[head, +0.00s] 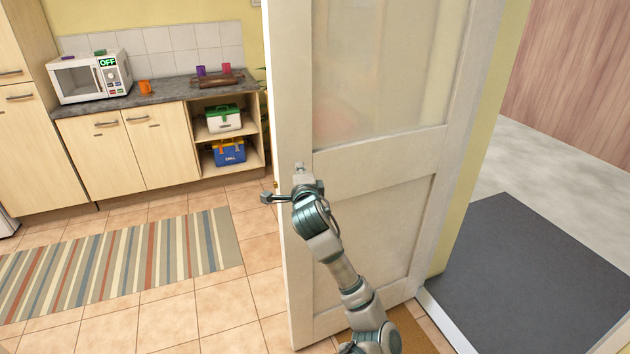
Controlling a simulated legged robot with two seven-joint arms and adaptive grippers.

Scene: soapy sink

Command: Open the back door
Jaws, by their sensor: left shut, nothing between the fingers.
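The back door (375,210) is a cream panel door with a frosted glass pane in its upper part. It stands swung open, with the doorway to its right showing the ground outside. A small metal fitting (299,168) is on the door face near its left, free edge. My left arm reaches up from the bottom in front of the door. My left gripper (268,198) is shut and empty, pointing left just past the free edge. The wrist hides part of that edge, so I cannot tell whether it touches the door. My right gripper is out of view.
Outside lie a dark grey mat (540,275) and pale concrete, with a wooden wall (580,70) behind. A brown mat (411,335) is at the door's foot. Left are a striped rug (120,260), cabinets and a counter with a microwave (90,77). The tiled floor between is clear.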

